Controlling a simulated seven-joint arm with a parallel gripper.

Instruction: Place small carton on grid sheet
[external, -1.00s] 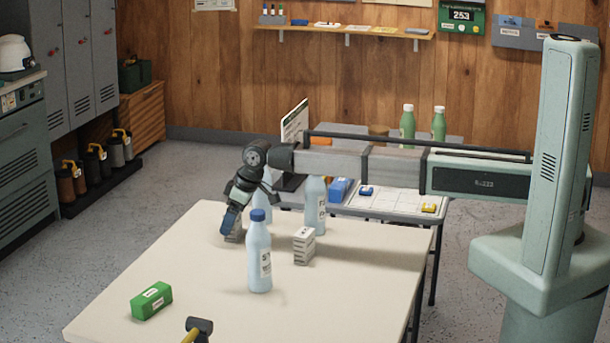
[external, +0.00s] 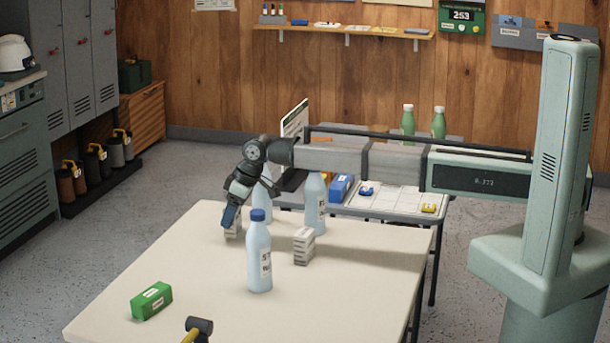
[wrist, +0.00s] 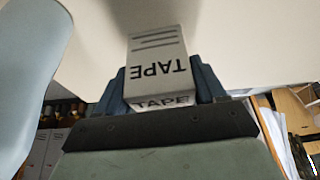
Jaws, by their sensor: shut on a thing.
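My gripper (external: 230,217) is shut on a small white-grey carton (wrist: 158,65), which reads TAPE in the wrist view. In the external view this carton (external: 233,231) is partly hidden by the fingers, at the far left part of the cream table (external: 200,275). It seems just above the tabletop; the gap is hard to tell. The grid sheet (external: 390,198) lies flat on the grey table behind, to the right. A blue item (external: 366,191) and a yellow item (external: 428,208) lie on it.
Pale blue bottles stand near my gripper: one in front (external: 258,255), one right (external: 315,205), one behind (external: 263,203). A blue box (external: 341,187) and a sign (external: 294,120) stand left of the sheet. A green box (external: 152,301) lies in front.

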